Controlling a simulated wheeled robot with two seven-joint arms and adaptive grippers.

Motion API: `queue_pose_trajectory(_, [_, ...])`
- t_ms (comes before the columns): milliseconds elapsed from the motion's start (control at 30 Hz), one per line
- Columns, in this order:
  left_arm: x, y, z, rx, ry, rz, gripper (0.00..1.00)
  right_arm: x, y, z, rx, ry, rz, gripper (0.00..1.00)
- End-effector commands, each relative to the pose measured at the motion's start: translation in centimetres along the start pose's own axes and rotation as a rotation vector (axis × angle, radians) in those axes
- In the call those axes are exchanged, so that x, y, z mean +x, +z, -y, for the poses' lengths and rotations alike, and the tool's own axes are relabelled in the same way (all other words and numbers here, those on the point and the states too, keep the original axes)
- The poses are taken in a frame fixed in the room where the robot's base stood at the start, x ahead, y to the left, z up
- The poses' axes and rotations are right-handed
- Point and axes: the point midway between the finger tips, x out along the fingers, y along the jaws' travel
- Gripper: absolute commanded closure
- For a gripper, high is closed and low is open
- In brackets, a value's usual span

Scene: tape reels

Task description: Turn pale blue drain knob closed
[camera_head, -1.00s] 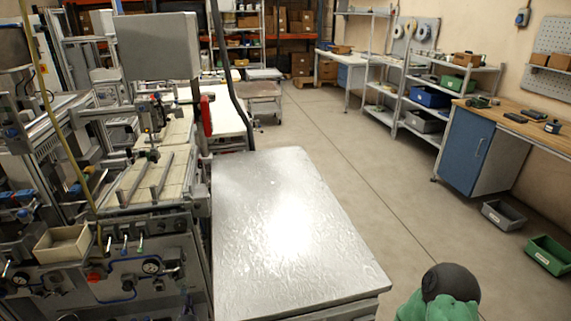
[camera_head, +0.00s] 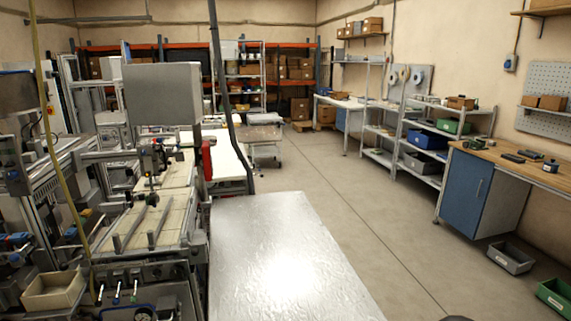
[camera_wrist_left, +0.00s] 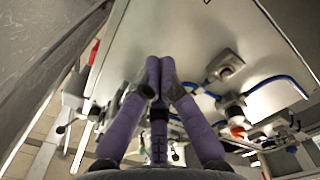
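My left gripper (camera_wrist_left: 159,64) shows in the left wrist view with purple fingers that meet at their tips, and nothing clear is held between them. The fingers are in front of a pale flat panel (camera_wrist_left: 185,25) with fittings to their right. A red knob (camera_wrist_left: 237,131) and a blue tube (camera_wrist_left: 275,82) are on that panel, apart from the fingers. I cannot make out the pale blue drain knob with certainty in either view. In the head view, small valve levers (camera_head: 117,292) stand on the machine front at lower left. My right gripper is not in view.
A shiny metal table (camera_head: 275,250) stands right of the machine. A beige bin (camera_head: 53,290) sits on the machine front. A dark hose (camera_head: 222,90) hangs between them. Shelves (camera_head: 410,140), a workbench (camera_head: 475,190) and floor bins (camera_head: 510,257) line the right, with clear floor between.

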Motion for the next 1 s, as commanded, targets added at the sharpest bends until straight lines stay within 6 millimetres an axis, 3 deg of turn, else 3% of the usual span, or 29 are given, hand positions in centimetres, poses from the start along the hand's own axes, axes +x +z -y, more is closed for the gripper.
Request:
queue_pose_trajectory(533, [0.2,-0.3,-1.3,0.002,0.005,-0.011,1.0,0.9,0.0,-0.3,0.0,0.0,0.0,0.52])
queue_pose_trajectory(833, [0.2,0.6,-1.2,0.001,0.003,-0.008,1.0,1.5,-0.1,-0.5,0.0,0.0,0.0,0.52])
queue_pose_trajectory(1000, [-0.7,0.6,-1.3,0.001,0.002,-0.006,1.0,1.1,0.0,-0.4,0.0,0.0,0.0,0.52])
